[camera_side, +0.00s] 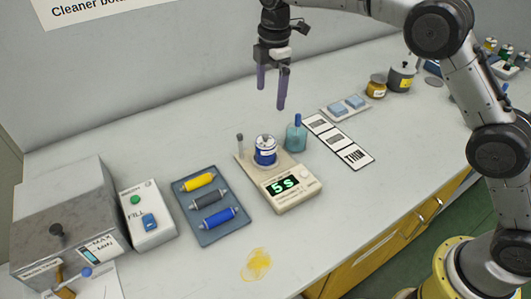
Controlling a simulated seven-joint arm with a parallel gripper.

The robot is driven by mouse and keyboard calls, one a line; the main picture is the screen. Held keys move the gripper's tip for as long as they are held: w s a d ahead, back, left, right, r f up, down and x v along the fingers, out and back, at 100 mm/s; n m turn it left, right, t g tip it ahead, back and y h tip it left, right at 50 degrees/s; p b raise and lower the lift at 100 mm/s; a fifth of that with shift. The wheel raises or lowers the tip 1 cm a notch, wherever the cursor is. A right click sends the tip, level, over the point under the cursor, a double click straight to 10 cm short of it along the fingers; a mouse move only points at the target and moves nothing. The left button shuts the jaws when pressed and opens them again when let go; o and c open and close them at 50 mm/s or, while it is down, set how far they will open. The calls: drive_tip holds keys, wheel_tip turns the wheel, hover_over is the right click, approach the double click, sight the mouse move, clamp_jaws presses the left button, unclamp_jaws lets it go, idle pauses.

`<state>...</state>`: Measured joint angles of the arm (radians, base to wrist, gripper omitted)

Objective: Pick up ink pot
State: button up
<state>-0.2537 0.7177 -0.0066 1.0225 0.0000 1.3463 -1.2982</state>
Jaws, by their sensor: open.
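A small pot with a blue and white label and a grey knobbed lid (265,151), which looks like an ink pot, stands upright on the beige device (293,190) with a green "5s" display. My gripper (272,92) is above and behind it in the picture, pointing down. Its two purple fingers are apart with nothing between them. A jar with a yellow label (376,86) and a grey pot with a dark knob (401,78) stand farther back on the right. I cannot tell for certain which one is the ink pot.
A teal bottle with a blue cap (296,138) stands close right of the blue-labelled pot. A thin post (240,145) rises at its left. A blue-grey tray (212,229) holds yellow, grey and blue rollers. A yellow spill (256,264) lies near the front edge.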

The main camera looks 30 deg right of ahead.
sight(265, 141)
drive_tip(key=shift+g, duration=0.3)
drive_tip(key=f, duration=0.5)
drive_tip(key=a+f, duration=0.1)
drive_tip(key=f, duration=1.1)
drive_tip(key=shift+s+a+f, duration=0.2)
drive_tip(key=shift+s+a, duration=0.1)
drive_tip(key=shift+a, duration=0.05)
drive_tip(key=c, duration=1.4)
drive_tip(key=shift+r, duration=0.1)
drive_tip(key=shift+c, duration=0.4)
drive_tip(key=shift+r, duration=0.1)
